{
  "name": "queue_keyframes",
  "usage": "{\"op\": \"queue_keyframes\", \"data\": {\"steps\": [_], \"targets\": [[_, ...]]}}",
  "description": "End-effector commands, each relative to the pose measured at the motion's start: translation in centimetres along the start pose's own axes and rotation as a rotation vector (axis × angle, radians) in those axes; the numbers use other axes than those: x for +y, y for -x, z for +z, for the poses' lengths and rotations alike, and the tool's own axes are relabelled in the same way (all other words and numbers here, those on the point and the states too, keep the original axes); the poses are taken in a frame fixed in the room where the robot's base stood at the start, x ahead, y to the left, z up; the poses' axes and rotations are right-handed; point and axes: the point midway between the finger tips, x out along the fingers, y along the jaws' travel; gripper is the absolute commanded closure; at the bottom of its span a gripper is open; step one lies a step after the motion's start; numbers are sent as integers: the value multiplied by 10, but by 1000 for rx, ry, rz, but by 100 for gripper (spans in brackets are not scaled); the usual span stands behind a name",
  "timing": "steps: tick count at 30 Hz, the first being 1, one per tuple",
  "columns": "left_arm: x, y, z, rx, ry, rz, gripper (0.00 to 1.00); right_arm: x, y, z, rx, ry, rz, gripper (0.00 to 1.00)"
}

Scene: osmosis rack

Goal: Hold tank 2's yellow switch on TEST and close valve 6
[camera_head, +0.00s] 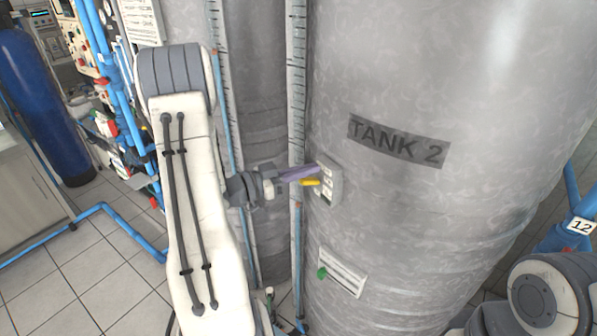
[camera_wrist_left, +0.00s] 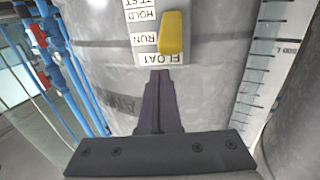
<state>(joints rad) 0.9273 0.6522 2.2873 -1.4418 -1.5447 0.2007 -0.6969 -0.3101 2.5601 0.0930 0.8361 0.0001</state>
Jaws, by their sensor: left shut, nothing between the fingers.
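Tank 2 (camera_head: 430,220) is the big grey tank with a "TANK 2" label. Its yellow switch (camera_head: 311,182) sticks out from a small label plate (camera_head: 332,186). In the left wrist view the yellow switch (camera_wrist_left: 171,34) stands beside the words HOLD and RUN, with TEST and FLOAT at the plate's ends; which setting it is on I cannot tell. My left gripper (camera_head: 312,170) is shut and empty close to the switch. In the wrist view its fingertips (camera_wrist_left: 160,74) are at the FLOAT end, apart from the yellow handle. I cannot identify valve 6. My right gripper is out of view.
A label plate with a green piece (camera_head: 322,272) is lower on the tank. Blue pipes (camera_head: 125,100) and a blue cylinder (camera_head: 45,120) stand at the left. A tag "12" (camera_head: 580,226) hangs on blue pipe at the right. Tiled floor (camera_head: 85,270) is open at lower left.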

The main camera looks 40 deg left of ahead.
Motion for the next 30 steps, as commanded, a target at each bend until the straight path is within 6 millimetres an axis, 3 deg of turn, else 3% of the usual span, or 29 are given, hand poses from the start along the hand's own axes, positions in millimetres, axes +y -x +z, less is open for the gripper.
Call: {"op": "queue_keyframes", "data": {"steps": [11,30], "targets": [[0,1,3,0,0,-2,100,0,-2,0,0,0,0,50],[0,1,29,0,-1,-2,100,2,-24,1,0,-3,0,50]]}}
